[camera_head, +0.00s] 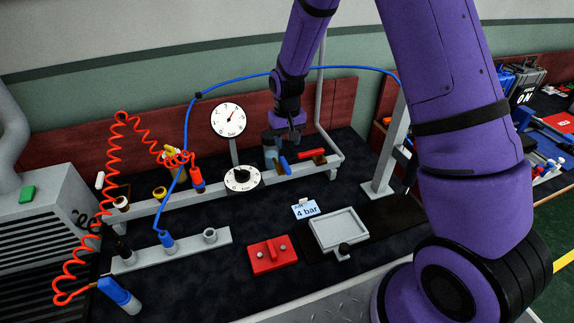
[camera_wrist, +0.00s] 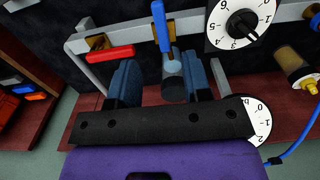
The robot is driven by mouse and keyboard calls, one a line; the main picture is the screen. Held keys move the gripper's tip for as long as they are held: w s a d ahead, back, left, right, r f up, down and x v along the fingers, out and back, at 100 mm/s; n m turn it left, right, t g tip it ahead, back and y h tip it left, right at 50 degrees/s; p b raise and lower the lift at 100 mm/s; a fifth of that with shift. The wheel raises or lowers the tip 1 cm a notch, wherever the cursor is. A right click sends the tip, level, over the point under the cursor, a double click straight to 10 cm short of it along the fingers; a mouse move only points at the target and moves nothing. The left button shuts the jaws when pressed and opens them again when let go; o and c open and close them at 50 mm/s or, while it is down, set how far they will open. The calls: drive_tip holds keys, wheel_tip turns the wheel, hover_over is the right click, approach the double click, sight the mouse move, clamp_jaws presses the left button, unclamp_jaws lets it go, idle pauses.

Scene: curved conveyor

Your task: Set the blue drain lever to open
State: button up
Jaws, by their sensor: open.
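The blue drain lever (camera_head: 285,165) is on the grey rail, just left of the red lever. In the wrist view the blue lever (camera_wrist: 160,28) stands crosswise to the rail, ahead of my fingers and near the line between them. My gripper (camera_head: 286,138) is above and behind the lever in the head view. In the wrist view my gripper (camera_wrist: 163,82) has its two blue-grey fingers apart, with a grey cylinder showing between them. No contact with the lever shows.
The red lever (camera_head: 311,153) lies along the rail close by; it also shows in the wrist view (camera_wrist: 105,53). A numbered dial (camera_head: 242,178) and a bar gauge (camera_head: 228,120) stand left. A 4 bar card (camera_head: 305,209), grey tray (camera_head: 338,230) and red block (camera_head: 272,255) lie in front.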

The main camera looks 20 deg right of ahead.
sight(287, 167)
wheel_tip(287, 167, down, 10)
drive_tip(key=shift+f, duration=0.15)
idle(0.3)
drive_tip(key=shift+c, duration=0.3)
clamp_jaws()
